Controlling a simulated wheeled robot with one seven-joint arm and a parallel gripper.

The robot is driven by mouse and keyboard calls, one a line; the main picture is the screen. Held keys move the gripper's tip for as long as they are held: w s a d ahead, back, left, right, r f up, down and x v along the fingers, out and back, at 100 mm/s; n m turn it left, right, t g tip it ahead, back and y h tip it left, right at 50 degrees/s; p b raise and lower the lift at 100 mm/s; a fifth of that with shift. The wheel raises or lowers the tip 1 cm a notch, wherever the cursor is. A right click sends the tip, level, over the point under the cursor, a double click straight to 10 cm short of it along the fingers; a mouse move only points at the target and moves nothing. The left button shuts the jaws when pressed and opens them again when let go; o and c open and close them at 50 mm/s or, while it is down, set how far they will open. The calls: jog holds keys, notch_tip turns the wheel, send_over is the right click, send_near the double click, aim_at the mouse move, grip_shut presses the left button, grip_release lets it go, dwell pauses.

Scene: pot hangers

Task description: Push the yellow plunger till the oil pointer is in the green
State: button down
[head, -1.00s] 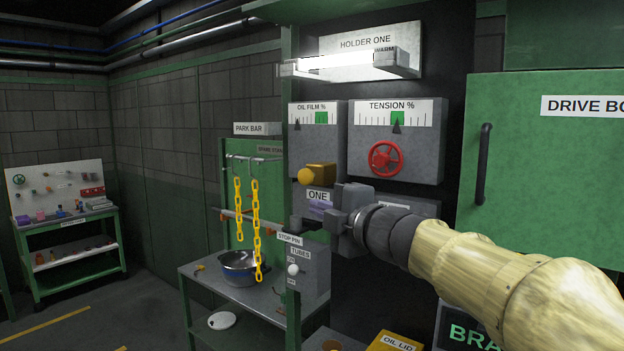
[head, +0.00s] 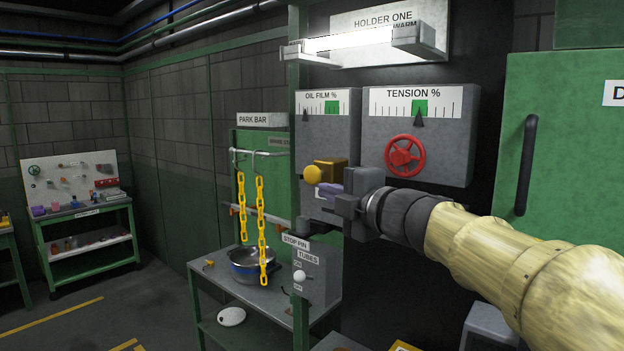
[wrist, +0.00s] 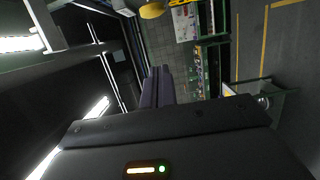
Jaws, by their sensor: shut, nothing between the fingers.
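The yellow plunger (head: 312,174) is a round knob sticking out to the left of its yellow block, under the oil gauge. It also shows at the top of the wrist view (wrist: 152,10). The OIL FILM % gauge (head: 328,98) has its dark oil pointer (head: 305,115) near the left end of the scale, left of the green band (head: 332,107). My gripper (head: 325,189) is shut and empty, its purple fingers just below and right of the knob. The fingers also show in the wrist view (wrist: 157,85), apart from the knob there. Whether they touch the block is unclear.
The TENSION % gauge (head: 422,104) with a red handwheel (head: 405,156) is right of the oil gauge. A lit lamp (head: 355,38) juts out above. Yellow chains (head: 262,230) hang at the left over a bowl (head: 250,264). A green post (head: 299,150) stands left of the plunger.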

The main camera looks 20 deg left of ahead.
aim_at(312, 178)
jog(key=w+a+p, duration=0.2)
jog(key=w, duration=0.1)
jog(key=w+a+p, duration=0.2)
jog(key=w, duration=0.1)
jog(key=w+a+p, duration=0.2)
jog(key=w, duration=0.1)
jog(key=shift+a+r, duration=0.2)
jog(key=shift+w+f, duration=0.1)
jog(key=shift+w, duration=0.05)
dwell(0.3)
